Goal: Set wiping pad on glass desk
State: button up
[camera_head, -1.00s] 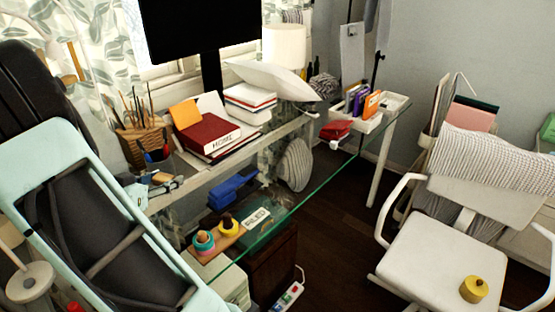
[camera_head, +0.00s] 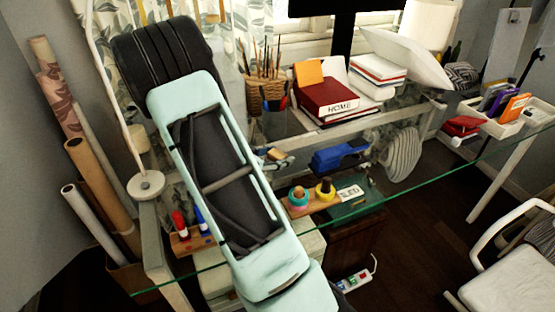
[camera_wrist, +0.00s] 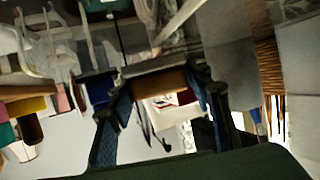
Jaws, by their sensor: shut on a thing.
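The glass desk (camera_head: 410,183) crosses the head view, with its green front edge running from lower left to upper right. In the wrist view my gripper (camera_wrist: 161,82) is shut on a brown block with a pale grey edge, which looks like the wiping pad (camera_wrist: 160,80). The dark fingers are on its two ends. The desk surface under the pad cannot be made out in the wrist view.
Red and white books (camera_head: 328,97), a pencil basket (camera_head: 264,90) and a white tray (camera_head: 505,127) stand toward the back. A blue object (camera_head: 340,156), ring toys (camera_head: 299,197) and markers (camera_head: 190,228) show around the desk's front. A white chair (camera_head: 510,280) is at right.

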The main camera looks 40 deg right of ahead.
jog(key=shift+f, duration=0.3)
jog(key=o, duration=1.3)
jog(key=shift+f, duration=0.1)
jog(key=shift+c, duration=0.2)
jog(key=shift+r, duration=0.25)
jog(key=p+v, duration=0.2)
jog(key=v, duration=1)
